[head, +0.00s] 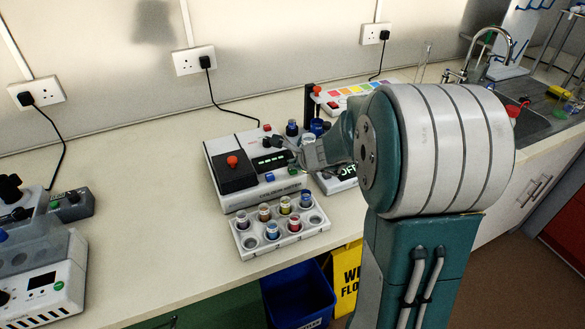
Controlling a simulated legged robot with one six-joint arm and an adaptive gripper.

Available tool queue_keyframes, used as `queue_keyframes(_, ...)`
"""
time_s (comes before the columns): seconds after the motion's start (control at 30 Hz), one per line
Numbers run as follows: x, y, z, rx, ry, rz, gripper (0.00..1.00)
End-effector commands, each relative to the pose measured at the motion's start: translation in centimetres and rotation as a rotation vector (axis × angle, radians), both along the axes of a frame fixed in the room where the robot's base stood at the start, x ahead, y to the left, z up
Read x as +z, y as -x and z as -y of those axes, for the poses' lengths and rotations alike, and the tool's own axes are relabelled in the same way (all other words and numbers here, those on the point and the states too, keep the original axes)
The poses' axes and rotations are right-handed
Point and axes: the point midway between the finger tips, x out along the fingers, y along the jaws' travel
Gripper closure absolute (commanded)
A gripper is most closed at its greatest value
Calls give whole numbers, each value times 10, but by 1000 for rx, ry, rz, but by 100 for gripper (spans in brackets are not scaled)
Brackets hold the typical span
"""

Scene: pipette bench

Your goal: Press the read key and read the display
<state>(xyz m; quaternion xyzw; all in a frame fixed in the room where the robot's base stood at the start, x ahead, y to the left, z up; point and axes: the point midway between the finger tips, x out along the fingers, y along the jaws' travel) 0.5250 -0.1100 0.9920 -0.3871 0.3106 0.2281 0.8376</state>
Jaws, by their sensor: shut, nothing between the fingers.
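A white bench instrument (222,148) stands mid-bench with a dark lid (236,176) that has a red knob on it. Its dark display (272,161) shows a row of small green marks that look like dashes; I cannot make out a number. A blue key (269,178) sits on its front edge, and a red button (267,127) is at the back. Any key labels are too small to read. My gripper (274,145) is shut and empty, over the right part of the instrument near the display. I cannot tell whether it touches anything.
Other equipment (45,285) stands at left, a sink (517,115) at right. The bench (140,190) left of the instrument is clear.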

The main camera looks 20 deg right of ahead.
Motion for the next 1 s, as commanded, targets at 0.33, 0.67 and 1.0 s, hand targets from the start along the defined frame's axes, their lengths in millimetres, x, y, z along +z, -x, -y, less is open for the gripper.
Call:
queue_keyframes(0.33, 12, 0, 0, 1, 1, 2, 100)
queue_keyframes(0.67, 18, 0, 0, -1, 1, -1, 100)
queue_keyframes(1.0, 35, 0, 0, 3, 2, 3, 100)
